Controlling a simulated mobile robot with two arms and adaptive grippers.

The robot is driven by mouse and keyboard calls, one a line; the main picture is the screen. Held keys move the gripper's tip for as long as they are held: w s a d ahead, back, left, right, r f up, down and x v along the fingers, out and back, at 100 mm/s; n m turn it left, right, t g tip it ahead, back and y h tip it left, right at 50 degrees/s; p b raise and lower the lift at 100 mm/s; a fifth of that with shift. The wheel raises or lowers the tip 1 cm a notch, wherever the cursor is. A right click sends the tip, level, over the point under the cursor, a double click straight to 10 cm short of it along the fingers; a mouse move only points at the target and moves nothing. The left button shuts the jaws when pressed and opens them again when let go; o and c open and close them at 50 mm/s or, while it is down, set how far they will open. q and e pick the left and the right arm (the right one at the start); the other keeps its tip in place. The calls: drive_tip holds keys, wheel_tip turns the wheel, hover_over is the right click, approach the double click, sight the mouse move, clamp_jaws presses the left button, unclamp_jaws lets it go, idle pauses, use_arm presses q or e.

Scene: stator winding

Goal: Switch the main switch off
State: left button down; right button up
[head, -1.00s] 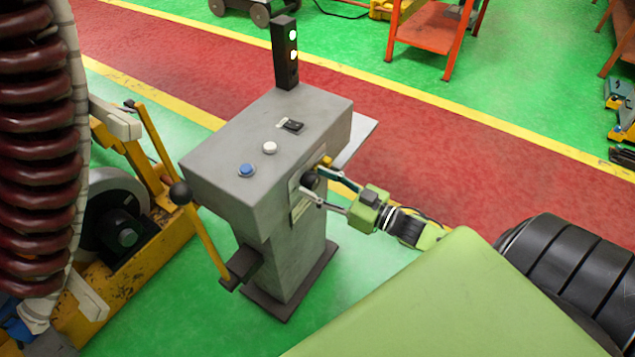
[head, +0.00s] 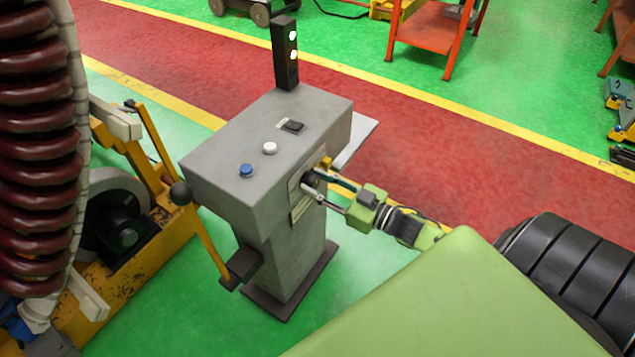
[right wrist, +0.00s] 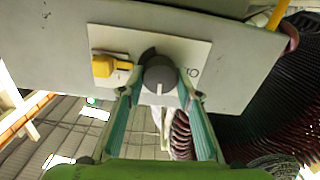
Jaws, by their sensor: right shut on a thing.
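The main switch is a dark round knob (right wrist: 160,76) on a pale plate (right wrist: 208,62) on the side of the grey control pedestal (head: 235,160). A pale mark on the knob points down in the right wrist view. A yellow part (right wrist: 103,66) sits to its left on the plate, and lettering shows to its right, partly hidden. My right gripper (head: 323,187) is at the side of the pedestal, its two fingers on either side of the knob and shut on it. It also shows in the right wrist view (right wrist: 160,95). My left gripper is not in view.
The pedestal top carries a blue button (head: 247,170), a white button (head: 269,148) and a small black switch (head: 292,126). A lever with a black ball (head: 181,193) and a large coil (head: 38,150) are at the left.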

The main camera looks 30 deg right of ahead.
drive_tip(key=n, duration=0.4)
drive_tip(key=shift+p, duration=0.3)
drive_tip(key=n, duration=0.5)
drive_tip(key=shift+a+f+n, duration=0.1)
drive_tip(key=shift+a+n, duration=0.05)
drive_tip(key=shift+n, duration=0.15)
drive_tip(key=n+b, duration=0.1)
drive_tip(key=n, duration=0.2)
drive_tip(key=shift+s+f+n, duration=0.1)
drive_tip(key=shift+n, duration=0.2)
drive_tip(key=shift+n+b, duration=0.5)
drive_tip(key=shift+n, duration=1.4)
drive_tip(key=o, duration=1.1)
